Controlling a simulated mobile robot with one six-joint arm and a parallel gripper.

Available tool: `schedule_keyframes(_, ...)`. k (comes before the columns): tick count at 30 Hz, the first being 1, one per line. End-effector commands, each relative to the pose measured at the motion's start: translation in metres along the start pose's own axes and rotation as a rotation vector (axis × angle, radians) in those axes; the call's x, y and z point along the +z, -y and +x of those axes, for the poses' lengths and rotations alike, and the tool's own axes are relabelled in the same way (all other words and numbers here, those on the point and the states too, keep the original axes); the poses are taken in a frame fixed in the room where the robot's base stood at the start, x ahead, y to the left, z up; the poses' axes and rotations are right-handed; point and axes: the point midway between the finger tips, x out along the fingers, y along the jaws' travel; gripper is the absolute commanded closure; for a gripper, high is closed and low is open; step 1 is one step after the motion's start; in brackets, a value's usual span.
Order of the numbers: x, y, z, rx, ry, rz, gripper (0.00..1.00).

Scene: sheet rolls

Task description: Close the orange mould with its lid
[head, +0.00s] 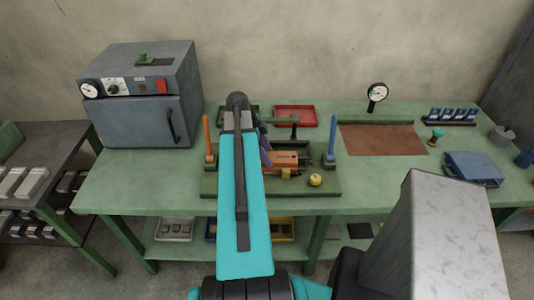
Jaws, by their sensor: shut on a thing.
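The orange mould (287,160) sits on a green fixture board (328,187) in the middle of the bench, with dark parts at its right end. My teal arm covers its left side. A small purple-grey part of my gripper (265,152) shows at the arm's right edge, beside the left end of the mould. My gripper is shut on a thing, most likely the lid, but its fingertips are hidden. I cannot make out the lid apart from the mould, or whether the two touch. A yellow block (286,174) is at the mould's front.
An orange post (208,138) and a blue post (332,138) stand at the board's sides. A yellow round knob (315,180) is at its front right. A red tray (296,115) lies behind. A grey oven (145,95) stands left; a brown mat (382,139) lies right.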

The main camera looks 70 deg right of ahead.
Motion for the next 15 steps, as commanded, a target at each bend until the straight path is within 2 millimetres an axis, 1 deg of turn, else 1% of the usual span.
schedule_keyframes(11,-0.0004,0.0002,-0.001,-0.001,-0.002,0.0,0.98)
schedule_keyframes(12,-0.0003,0.0002,-0.001,-0.001,-0.001,0.0,0.45)
schedule_keyframes(14,-0.0002,0.0001,-0.001,-0.001,-0.001,-0.001,0.35)
schedule_keyframes(15,-0.0001,0.0001,-0.0009,-0.001,-0.001,-0.001,0.29)
